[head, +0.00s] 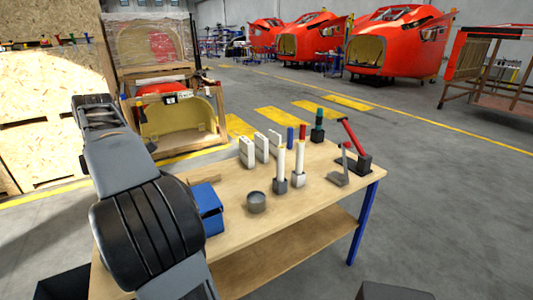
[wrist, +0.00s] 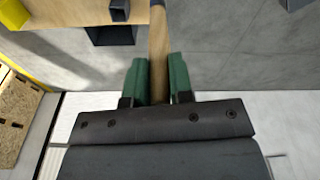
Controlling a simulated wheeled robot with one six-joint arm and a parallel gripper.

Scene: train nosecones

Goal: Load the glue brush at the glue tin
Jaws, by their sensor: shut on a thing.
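In the wrist view my gripper (wrist: 158,62) has its two green fingers closed on a wooden handle (wrist: 158,28), which I take to be the glue brush. The handle runs up past the picture's top edge, with a dark blue band near the top. The bristles are out of view. In the head view my arm reaches up at the left, and the gripper and brush cannot be made out there. A small round grey tin (head: 256,203), likely the glue tin, stands upright on the workbench (head: 232,236), to the right of my arm and apart from it.
White and red-topped tubes (head: 281,165), pale blocks (head: 247,152), a green-topped item (head: 318,125) and a red-handled tool (head: 353,138) stand farther back. A wooden crate stack (head: 45,115) is at the left.

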